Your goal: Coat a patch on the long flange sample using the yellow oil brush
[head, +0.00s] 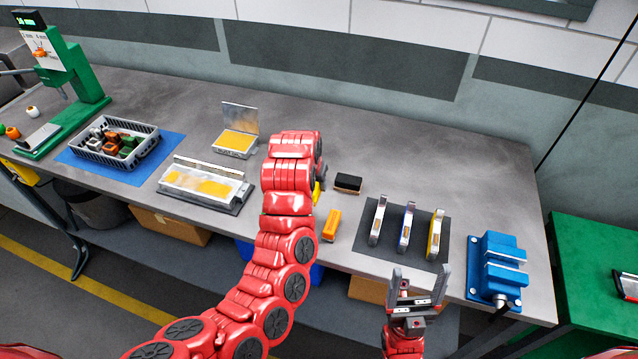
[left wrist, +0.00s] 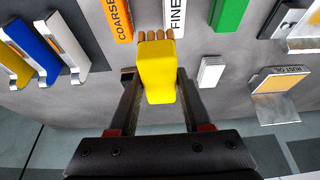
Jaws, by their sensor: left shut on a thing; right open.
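The yellow oil brush (left wrist: 157,75) is between the fingers of my left gripper (left wrist: 157,82) in the left wrist view, its brown bristles pointing away from the gripper. In the head view only a small yellow part of the brush (head: 317,193) shows beside my left arm, which hides the left gripper. A long silvery piece with yellow-orange patches (head: 205,187), apparently the long flange sample, lies left of that arm, apart from the brush. An open tin (head: 237,142) with yellow content, marked RUST OIL in the left wrist view (left wrist: 275,83), stands behind it. My right gripper (head: 420,287) is open and empty at the front edge.
An orange block (head: 331,226) and a black block (head: 348,183) lie right of my left arm. Three coloured tools stand on a dark mat (head: 390,250). A blue vise (head: 496,268) is at right. A grey basket (head: 118,142) and green press (head: 75,85) are at left.

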